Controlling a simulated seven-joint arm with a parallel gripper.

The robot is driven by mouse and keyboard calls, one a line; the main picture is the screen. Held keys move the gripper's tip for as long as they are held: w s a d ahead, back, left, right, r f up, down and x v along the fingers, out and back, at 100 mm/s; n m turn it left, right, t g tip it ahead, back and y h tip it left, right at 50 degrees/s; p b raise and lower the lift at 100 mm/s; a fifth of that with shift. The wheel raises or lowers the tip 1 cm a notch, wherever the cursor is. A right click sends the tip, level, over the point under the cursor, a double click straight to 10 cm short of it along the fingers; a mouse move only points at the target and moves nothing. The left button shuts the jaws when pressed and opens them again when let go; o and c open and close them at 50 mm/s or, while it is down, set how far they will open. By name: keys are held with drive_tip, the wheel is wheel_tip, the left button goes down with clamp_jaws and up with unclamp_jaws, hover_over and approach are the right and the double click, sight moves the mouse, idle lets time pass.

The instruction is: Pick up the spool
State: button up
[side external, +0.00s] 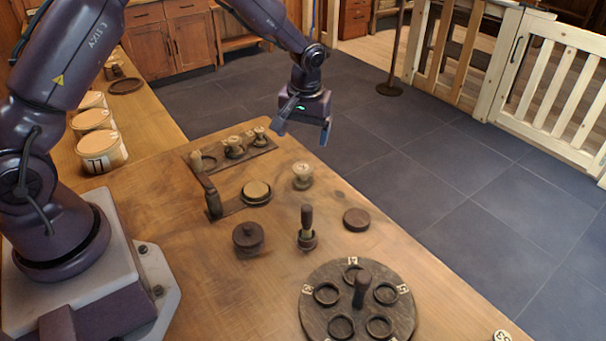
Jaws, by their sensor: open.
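A pale turned spool (302,176) with a flanged top stands upright on the wooden bench. Two more spool-like pieces, one at the middle (233,148) and one at the right end (259,136), stand in a dark rack (266,149) farther back. My gripper (303,130) hangs above the bench's far edge with its fingers spread and nothing between them. In the picture it is above the lone pale spool and apart from it.
A dark turntable (349,274) with ring-shaped cups and a central knob sits in front. A lidded dark pot (248,237), a handled tool (307,228), a dark disc (356,219) and an upright lever (206,185) stand around the spool. Tubs (101,150) line the left.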

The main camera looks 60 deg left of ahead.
sight(304, 168)
drive_tip(key=f+n, duration=0.5)
drive_tip(key=a+f+n, duration=0.1)
drive_tip(key=f+n, duration=0.1)
drive_tip(key=n, duration=0.1)
drive_tip(key=shift+f, duration=0.25)
drive_tip(key=shift+w+a+f, duration=0.1)
drive_tip(key=shift+w+f, duration=0.05)
drive_tip(key=shift+f, duration=0.75)
drive_tip(key=shift+w+a+f, duration=0.1)
drive_tip(key=shift+w+f, duration=0.1)
drive_tip(key=shift+f, duration=0.75)
drive_tip(key=shift+w+f, duration=0.15)
drive_tip(key=shift+f, duration=0.75)
drive_tip(key=shift+c, duration=0.2)
drive_tip(key=c, duration=1)
